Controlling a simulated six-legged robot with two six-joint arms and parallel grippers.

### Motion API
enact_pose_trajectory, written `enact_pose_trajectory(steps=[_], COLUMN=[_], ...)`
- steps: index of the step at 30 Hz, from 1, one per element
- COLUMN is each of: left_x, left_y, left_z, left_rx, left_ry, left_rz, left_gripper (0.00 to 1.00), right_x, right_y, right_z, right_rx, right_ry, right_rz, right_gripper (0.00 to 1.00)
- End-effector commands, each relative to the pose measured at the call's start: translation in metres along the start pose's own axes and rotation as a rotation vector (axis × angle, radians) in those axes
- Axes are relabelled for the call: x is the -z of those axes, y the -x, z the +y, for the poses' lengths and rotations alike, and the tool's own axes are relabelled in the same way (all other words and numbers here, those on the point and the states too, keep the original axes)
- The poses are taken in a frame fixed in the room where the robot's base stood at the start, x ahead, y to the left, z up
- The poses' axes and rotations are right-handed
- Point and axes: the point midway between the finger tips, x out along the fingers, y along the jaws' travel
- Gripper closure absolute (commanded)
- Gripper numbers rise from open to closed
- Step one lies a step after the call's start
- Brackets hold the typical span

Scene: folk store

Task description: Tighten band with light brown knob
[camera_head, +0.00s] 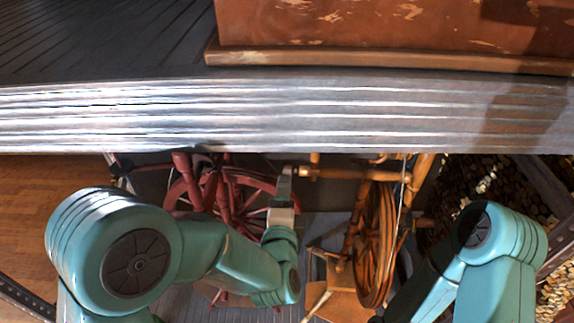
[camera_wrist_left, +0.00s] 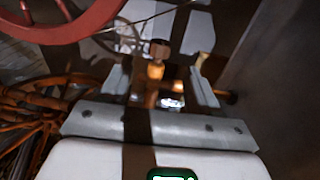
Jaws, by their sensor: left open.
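A light brown spinning wheel (camera_head: 374,245) stands below the shelf in the head view. A horizontal turned piece (camera_head: 335,173) at its top ends in a knob (camera_head: 303,172), beside my left gripper (camera_head: 284,186). In the left wrist view a brown knob (camera_wrist_left: 160,49) on a lighter orange-brown stem (camera_wrist_left: 154,72) lies between the spread fingers of my left gripper (camera_wrist_left: 160,84). The gripper is open; I cannot tell whether a finger touches the stem. The band is not clearly seen. My right gripper is out of view; only its arm shows.
A dark red spinning wheel (camera_head: 222,196) stands left of the light brown one, partly behind my left arm. Its rim (camera_wrist_left: 70,28) is close in the left wrist view. A grey ridged shelf edge (camera_head: 280,115) runs across above. Firewood (camera_head: 485,175) is stacked at right.

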Motion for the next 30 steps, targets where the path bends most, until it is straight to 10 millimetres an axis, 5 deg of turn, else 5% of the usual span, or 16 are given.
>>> enact_pose_trajectory(steps=[12, 25, 26, 30], left_x=[0.000, 0.001, 0.001, 0.001], left_y=[-0.086, -0.100, -0.100, -0.099], left_z=[0.000, 0.000, 0.000, 0.000], left_rx=[-0.001, -0.001, -0.001, -0.001], left_ry=[0.001, 0.000, 0.000, 0.000], left_rz=[0.000, 0.002, 0.002, 0.002], left_gripper=[0.38, 0.38, 0.41, 0.87], right_x=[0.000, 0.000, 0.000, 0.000], right_y=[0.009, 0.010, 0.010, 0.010], right_z=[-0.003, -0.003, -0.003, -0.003], right_rx=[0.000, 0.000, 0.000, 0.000], right_ry=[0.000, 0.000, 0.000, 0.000], right_rz=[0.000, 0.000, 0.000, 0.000], right_gripper=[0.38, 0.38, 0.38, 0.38])
